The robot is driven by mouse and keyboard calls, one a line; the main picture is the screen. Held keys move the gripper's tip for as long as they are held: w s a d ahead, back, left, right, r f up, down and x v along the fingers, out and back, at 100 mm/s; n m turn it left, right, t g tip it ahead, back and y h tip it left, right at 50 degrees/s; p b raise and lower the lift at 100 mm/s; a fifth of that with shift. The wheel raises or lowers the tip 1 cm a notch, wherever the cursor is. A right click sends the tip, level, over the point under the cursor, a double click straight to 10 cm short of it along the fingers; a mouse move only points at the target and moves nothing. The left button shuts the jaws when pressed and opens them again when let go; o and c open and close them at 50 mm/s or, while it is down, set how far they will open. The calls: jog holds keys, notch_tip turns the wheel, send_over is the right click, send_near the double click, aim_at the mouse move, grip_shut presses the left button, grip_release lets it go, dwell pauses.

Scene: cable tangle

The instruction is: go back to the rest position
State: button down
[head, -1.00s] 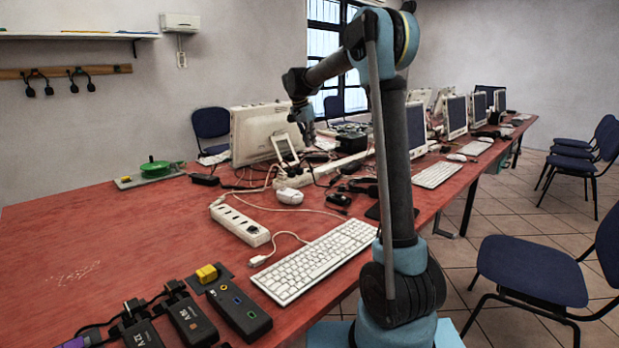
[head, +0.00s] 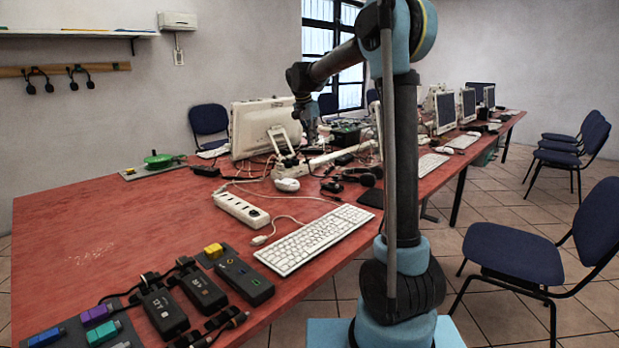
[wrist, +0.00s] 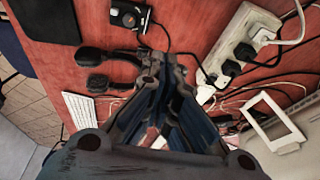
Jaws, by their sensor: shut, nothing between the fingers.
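My gripper (head: 308,126) is raised above the far part of the red table (head: 100,240), in front of the white monitor (head: 252,128) in the head view. In the wrist view my gripper (wrist: 166,80) points down at the table, with its fingers drawn together and nothing held. My arm stands upright and bends to the left at the top. The exact height of the fingertips above the table is hard to tell.
Below the gripper lie a white power strip (wrist: 240,45) with black plugs, loose cables and dark headphones (wrist: 105,65). A keyboard (head: 313,238), another power strip (head: 241,209) and black adapters (head: 162,311) lie nearer. A blue chair (head: 525,250) stands right.

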jog(key=s+d+f+n, duration=0.1)
jog(key=s+d, duration=0.3)
jog(key=s, duration=0.4)
jog(key=s+d+f+n+y, duration=0.1)
jog(key=s+d+n, duration=0.1)
jog(key=s+d, duration=0.45)
jog(key=s+d+f+n, duration=0.1)
jog(key=s+d, duration=0.2)
jog(key=s, duration=0.7)
jog(key=s+d+f+n, duration=0.2)
jog(key=s+f, duration=0.7)
jog(key=s, duration=0.2)
jog(key=s+d+f+n+y, duration=0.1)
jog(key=s+d+f+n, duration=0.1)
jog(key=s+f, duration=0.7)
jog(key=shift+s, duration=1.25)
jog(key=shift+w+f, duration=0.2)
jog(key=shift+w, duration=0.25)
